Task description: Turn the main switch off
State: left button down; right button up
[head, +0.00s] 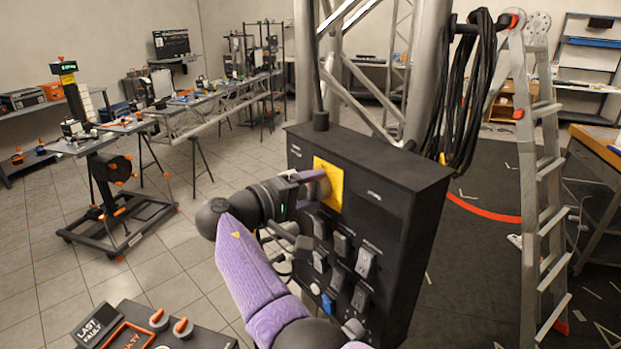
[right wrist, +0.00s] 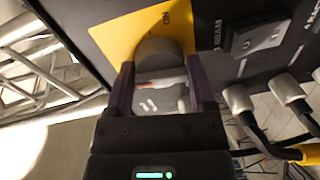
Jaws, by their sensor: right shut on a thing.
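The main switch is a grey rotary knob (right wrist: 160,52) on a yellow plate (head: 332,181) at the upper left of a black power box (head: 405,185). In the right wrist view, the yellow plate (right wrist: 117,32) carries an "ON" label near the knob. My right gripper (head: 311,186) reaches the knob from the left. In the right wrist view its two purple fingers (right wrist: 160,88) are shut on the knob, one on each side. A pale strip with an orange-red end shows on the knob between them. The fingers cover part of it. My left gripper is not in view.
Rocker switches (head: 366,262) and cable plugs (right wrist: 238,100) sit close to the knob. The box hangs on a metal truss (head: 427,70) with black cable coils (head: 470,95). A stepladder (head: 545,190) stands right. A panel marked "LAST FAULT" (head: 97,323) is at the bottom left.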

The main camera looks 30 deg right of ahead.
jog(key=shift+r+n+p, duration=0.2)
jog(key=shift+n+p, duration=0.2)
jog(key=shift+n, duration=0.2)
jog(key=o, duration=1.2)
jog(key=shift+f, duration=0.1)
jog(key=a, duration=0.3)
jog(key=a+b, duration=0.1)
jog(key=a, duration=0.2)
jog(key=a+b, duration=0.1)
jog(key=a, duration=0.3)
jog(key=shift+s+r, duration=0.4)
